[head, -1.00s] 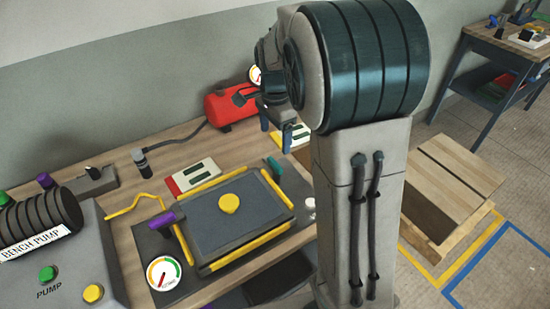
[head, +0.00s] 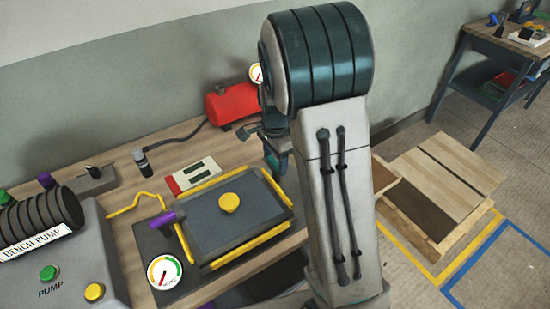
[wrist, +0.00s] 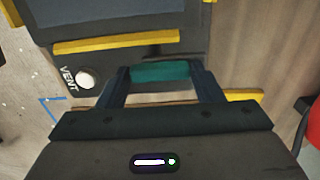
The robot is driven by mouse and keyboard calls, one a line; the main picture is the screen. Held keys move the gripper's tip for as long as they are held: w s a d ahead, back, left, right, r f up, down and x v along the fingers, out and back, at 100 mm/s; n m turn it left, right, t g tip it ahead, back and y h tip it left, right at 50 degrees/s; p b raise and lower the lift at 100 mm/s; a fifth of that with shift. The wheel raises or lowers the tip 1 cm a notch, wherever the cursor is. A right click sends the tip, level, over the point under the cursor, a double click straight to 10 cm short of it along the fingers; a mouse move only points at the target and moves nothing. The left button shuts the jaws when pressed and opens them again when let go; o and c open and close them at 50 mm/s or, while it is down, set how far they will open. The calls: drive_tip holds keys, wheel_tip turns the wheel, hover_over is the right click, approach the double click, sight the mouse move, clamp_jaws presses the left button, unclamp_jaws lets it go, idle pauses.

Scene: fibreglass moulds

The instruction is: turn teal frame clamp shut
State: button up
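The teal frame clamp (wrist: 160,72) shows in the wrist view as a short teal bar lying crosswise beside the frame's yellow edge. My gripper (wrist: 161,76) is open, with one dark finger at each end of the bar. The fingers stand wide apart and I see no clear grip on it. In the head view my gripper (head: 277,160) is at the right back corner of the mould frame (head: 240,253). There the teal clamp is hidden behind my gripper and arm.
A purple clamp (head: 163,219) stands at the frame's left, near a gauge (head: 164,272). A yellow knob (head: 229,202) sits on the dark panel. A white VENT knob (wrist: 85,79) is close left of my fingers. A red tank (head: 230,106) stands behind. A wooden crate (head: 440,190) is at right.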

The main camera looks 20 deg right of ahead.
drive_tip(key=c, duration=0.4)
drive_tip(key=shift+o, duration=0.2)
drive_tip(key=shift+n, duration=0.4)
drive_tip(key=n+b, duration=0.1)
drive_tip(key=n, duration=0.1)
drive_tip(key=shift+n, duration=0.4)
drive_tip(key=n+b, duration=0.1)
drive_tip(key=n, duration=0.3)
drive_tip(key=shift+s+a+n+b, duration=0.1)
drive_tip(key=shift+a+n+b, duration=0.05)
drive_tip(key=shift+n+b, duration=0.2)
drive_tip(key=n+b, duration=0.1)
drive_tip(key=n, duration=0.4)
drive_tip(key=shift+s, duration=0.15)
drive_tip(key=shift+s+n+b, duration=0.15)
drive_tip(key=shift+n+b, duration=0.25)
drive_tip(key=shift+n, duration=1.85)
drive_tip(key=shift+r, duration=0.1)
